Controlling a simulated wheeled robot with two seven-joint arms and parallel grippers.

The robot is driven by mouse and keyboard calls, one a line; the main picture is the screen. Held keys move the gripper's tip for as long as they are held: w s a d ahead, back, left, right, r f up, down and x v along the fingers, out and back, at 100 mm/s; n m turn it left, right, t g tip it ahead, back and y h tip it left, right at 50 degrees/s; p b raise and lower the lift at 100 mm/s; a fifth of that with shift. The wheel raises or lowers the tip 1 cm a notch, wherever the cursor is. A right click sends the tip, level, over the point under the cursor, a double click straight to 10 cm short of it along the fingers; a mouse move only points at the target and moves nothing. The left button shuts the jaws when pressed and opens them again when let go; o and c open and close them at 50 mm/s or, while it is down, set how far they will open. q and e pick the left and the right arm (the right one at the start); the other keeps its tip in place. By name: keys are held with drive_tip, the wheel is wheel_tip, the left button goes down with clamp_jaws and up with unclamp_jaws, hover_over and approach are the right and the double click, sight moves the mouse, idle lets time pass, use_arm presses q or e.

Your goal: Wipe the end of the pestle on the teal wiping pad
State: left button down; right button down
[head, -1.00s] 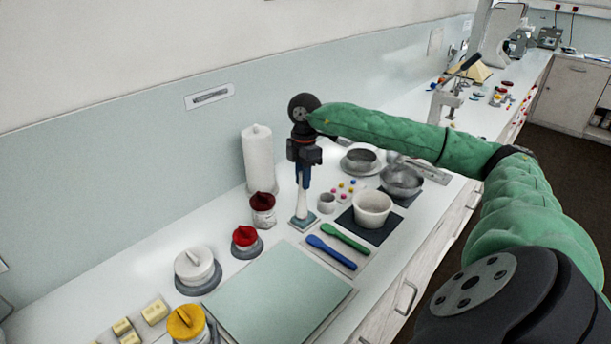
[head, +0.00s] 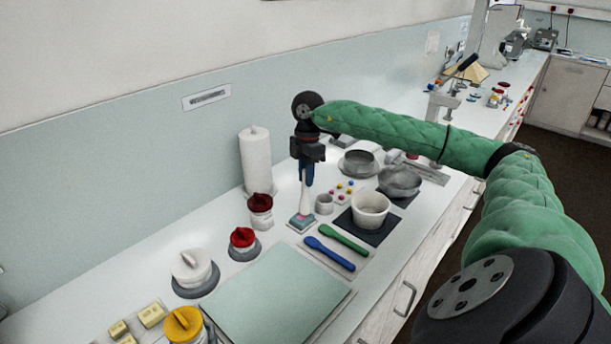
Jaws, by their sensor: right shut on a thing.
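My right gripper (head: 307,172) points down and is shut on the upper part of the pestle (head: 305,198). The pestle is pale, hangs upright and widens toward its lower end. Its lower end is at the small teal wiping pad (head: 294,224), over the pad's far part. I cannot tell whether it touches the pad or is just above it. A faint pinkish patch shows on the pad by the pestle's end. My left gripper is out of view.
A small grey cup (head: 324,204) stands close right of the pestle. A white mortar bowl (head: 369,209) sits on a dark mat beyond it. Blue (head: 329,254) and green (head: 344,239) spatulas lie in front.

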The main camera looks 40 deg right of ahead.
drive_tip(key=shift+r+p, duration=1.5)
drive_tip(key=shift+r, duration=1.5)
